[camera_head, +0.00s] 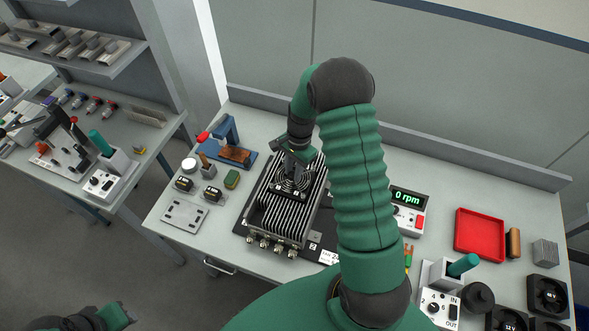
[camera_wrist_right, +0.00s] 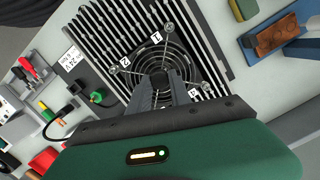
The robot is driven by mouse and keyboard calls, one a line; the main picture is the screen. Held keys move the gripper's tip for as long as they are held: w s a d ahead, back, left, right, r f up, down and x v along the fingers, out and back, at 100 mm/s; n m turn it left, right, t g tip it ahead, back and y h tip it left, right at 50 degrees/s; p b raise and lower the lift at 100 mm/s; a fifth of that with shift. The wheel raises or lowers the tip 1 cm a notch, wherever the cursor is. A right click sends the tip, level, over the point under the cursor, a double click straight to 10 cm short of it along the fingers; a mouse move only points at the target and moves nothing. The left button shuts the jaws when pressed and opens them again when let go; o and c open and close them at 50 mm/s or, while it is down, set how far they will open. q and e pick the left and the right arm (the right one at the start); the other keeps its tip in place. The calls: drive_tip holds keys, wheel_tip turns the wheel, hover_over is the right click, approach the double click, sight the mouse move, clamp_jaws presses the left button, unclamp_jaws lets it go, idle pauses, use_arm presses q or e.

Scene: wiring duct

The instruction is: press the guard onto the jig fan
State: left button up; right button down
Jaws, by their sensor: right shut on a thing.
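The fan (camera_head: 288,192) sits on top of a finned metal unit (camera_head: 268,215) on the bench. The wire guard (camera_wrist_right: 183,62), a set of dark rings, lies over the fan in the right wrist view. Its corner eyelets lie close to the fan corners, by small white labels with numbers. I cannot tell whether it is fully seated. My right gripper (camera_wrist_right: 162,82) points down over the fan and is shut on the guard near its middle; its fingers hide part of the rings. My left gripper (camera_head: 118,316) is at the bottom left edge, away from the bench; its jaws are unclear.
My right arm covers the bench's middle. A 0 rpm display (camera_head: 407,197), a red tray (camera_head: 480,234) and black fans (camera_head: 547,297) are at right. A blue fixture (camera_head: 228,145) and a metal plate (camera_head: 184,215) are at left. Cables with green connectors (camera_wrist_right: 98,96) lie beside the unit.

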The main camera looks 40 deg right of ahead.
drive_tip(key=shift+a+f, duration=0.2)
drive_tip(key=shift+f, duration=0.15)
drive_tip(key=shift+d+f+b, duration=0.3)
drive_tip(key=shift+f+b, duration=0.25)
drive_tip(key=shift+f, duration=0.05)
drive_tip(key=c, duration=1.3)
unclamp_jaws()
drive_tip(key=shift+o, duration=1)
drive_tip(key=shift+a+r, duration=0.1)
drive_tip(key=shift+a, duration=0.1)
wheel_tip(320, 180, up, 17)
drive_tip(key=d+b, duration=0.2)
drive_tip(key=b, duration=0.1)
drive_tip(key=shift+w+d+f, duration=0.2)
drive_tip(key=shift+d, duration=0.05)
